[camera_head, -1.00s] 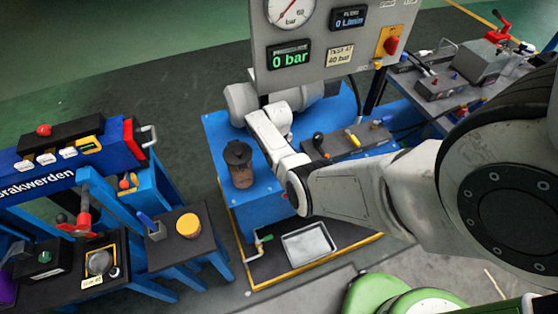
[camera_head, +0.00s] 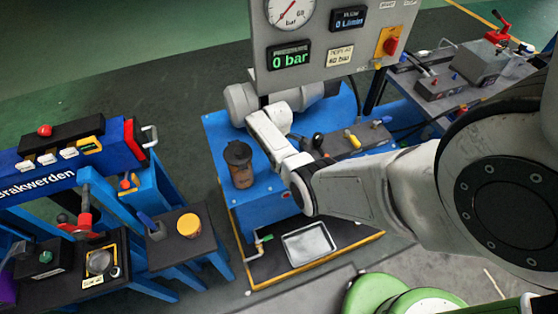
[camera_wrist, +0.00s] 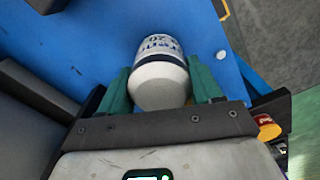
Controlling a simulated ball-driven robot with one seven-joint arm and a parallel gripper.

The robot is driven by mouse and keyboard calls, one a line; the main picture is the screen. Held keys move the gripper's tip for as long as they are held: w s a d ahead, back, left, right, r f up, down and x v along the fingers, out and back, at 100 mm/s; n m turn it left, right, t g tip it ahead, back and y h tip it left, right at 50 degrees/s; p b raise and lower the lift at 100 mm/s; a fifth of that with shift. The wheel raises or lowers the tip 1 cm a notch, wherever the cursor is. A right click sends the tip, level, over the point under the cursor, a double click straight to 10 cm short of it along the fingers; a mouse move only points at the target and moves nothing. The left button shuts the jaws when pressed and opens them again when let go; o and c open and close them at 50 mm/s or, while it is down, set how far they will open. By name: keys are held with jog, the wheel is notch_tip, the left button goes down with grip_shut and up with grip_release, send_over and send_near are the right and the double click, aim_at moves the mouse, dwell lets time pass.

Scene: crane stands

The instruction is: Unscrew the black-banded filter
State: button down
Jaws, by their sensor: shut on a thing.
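In the wrist view, a white round filter (camera_wrist: 160,76) with dark blue lettering around it stands out from the blue surface behind it. My gripper (camera_wrist: 163,88) has one green finger on each side of it and is shut on it. In the head view my arm reaches left over the blue bench, and neither the gripper tips nor the filter can be made out there.
The blue bench (camera_head: 217,130) carries a brown container with a black lid (camera_head: 240,165) and a dark valve block (camera_head: 350,142). A grey panel (camera_head: 340,50) above reads 0 bar. A metal tray (camera_head: 308,243) lies below. A blue press stand (camera_head: 60,165) is at left.

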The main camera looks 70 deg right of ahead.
jog(key=shift+n, duration=0.9)
jog(key=n, duration=0.4)
jog(key=shift+r, duration=0.1)
jog(key=shift+n, duration=0.6)
jog(key=n, duration=0.5)
jog(key=shift+w, duration=0.1)
